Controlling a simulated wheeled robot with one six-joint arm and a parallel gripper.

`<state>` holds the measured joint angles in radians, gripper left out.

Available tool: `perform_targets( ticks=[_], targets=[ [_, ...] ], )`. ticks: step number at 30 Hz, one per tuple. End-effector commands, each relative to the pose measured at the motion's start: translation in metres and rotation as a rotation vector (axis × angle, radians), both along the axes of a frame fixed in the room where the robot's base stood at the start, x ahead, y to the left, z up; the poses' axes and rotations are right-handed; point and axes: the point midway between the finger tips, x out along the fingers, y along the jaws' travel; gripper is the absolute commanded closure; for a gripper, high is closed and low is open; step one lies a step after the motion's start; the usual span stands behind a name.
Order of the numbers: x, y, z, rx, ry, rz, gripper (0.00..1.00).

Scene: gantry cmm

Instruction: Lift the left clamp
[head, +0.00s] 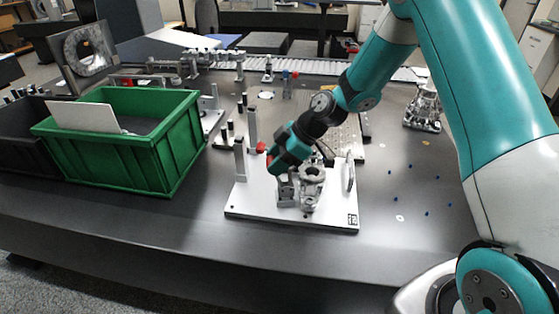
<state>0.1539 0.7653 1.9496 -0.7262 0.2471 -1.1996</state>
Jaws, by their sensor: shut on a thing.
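A white fixture plate (250,203) lies on the dark table near its front edge. A grey metal part (312,185) sits upright on it, with smaller grey blocks beside it. My gripper (270,163) reaches down from the upper right to the left side of the plate. It is shut on the left clamp, whose red tip (262,148) shows just left of the gripper. Most of the clamp and my fingertips are hidden or too small to make out. A light upright handle-like piece (350,172) stands on the plate's right side.
A green crate (150,150) with a pale sheet in it stands at the left, beside a dark bin (25,150). Grey posts (239,160) rise from the plate's left side. Another metal part (424,107) stands at the back right. Small blue dots mark the open table at right.

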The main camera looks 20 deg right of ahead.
Motion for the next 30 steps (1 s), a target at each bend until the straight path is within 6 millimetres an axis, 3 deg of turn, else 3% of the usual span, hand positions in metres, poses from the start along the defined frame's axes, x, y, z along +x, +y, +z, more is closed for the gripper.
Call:
perform_targets(
  ticks=[5, 6, 9, 20, 26, 30],
  targets=[
    [0.003, -0.001, 0.003, 0.001, -0.011, -0.003, 0.98],
    [0.003, -0.001, 0.003, 0.001, -0.011, -0.005, 0.51],
    [0.002, -0.002, 0.002, 0.001, -0.009, -0.004, 0.30],
    [0.000, -0.005, 0.004, 0.000, -0.003, -0.004, 0.30],
    [-0.005, -0.026, 0.030, -0.001, -0.006, -0.007, 0.30],
    [-0.011, -0.049, 0.058, -0.001, -0.008, -0.008, 0.30]
  ],
)
